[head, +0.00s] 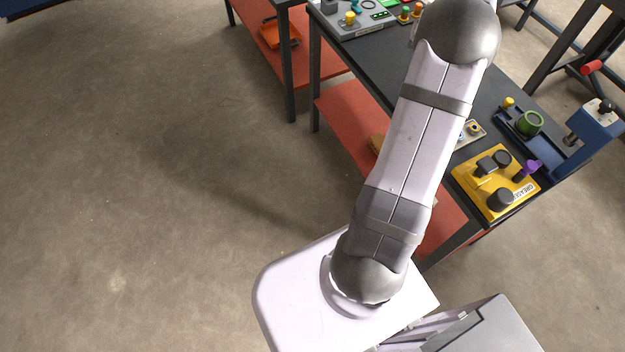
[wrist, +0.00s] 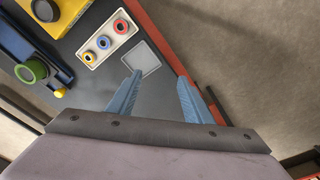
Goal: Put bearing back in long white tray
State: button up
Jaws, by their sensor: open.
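A long white tray (wrist: 93,52) lies on the dark bench top in the wrist view. It holds three ring-shaped parts that look like bearings: yellow (wrist: 88,58), blue (wrist: 103,42) and red (wrist: 121,26). In the head view part of the tray (head: 480,135) shows beside my arm, which hides the rest. My gripper (wrist: 159,78) is open in the wrist view, with nothing between its fingers. Its left finger points toward a pale grey square (wrist: 141,59) on the bench, beside the tray. The head view does not show my gripper. No loose bearing is visible outside the tray.
A yellow GREASE fixture (head: 495,182) with dark knobs stands at the bench's near end. A blue vise-like fixture (head: 590,135) and a green ring (head: 530,123) are beside it. A grey control panel (head: 355,22) is at the far end. The red bench edge (wrist: 160,45) borders open floor.

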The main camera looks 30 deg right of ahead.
jog(key=w+a+n, duration=0.1)
jog(key=a+n, duration=0.4)
jog(key=a, duration=2)
jog(key=s+a+f+n, duration=0.4)
jog(key=s+a, duration=0.8)
jog(key=a, duration=0.2)
jog(key=shift+s+a+f+g+y, duration=0.15)
jog(key=shift+a+f+g+y, duration=0.15)
jog(key=shift+f+g, duration=0.1)
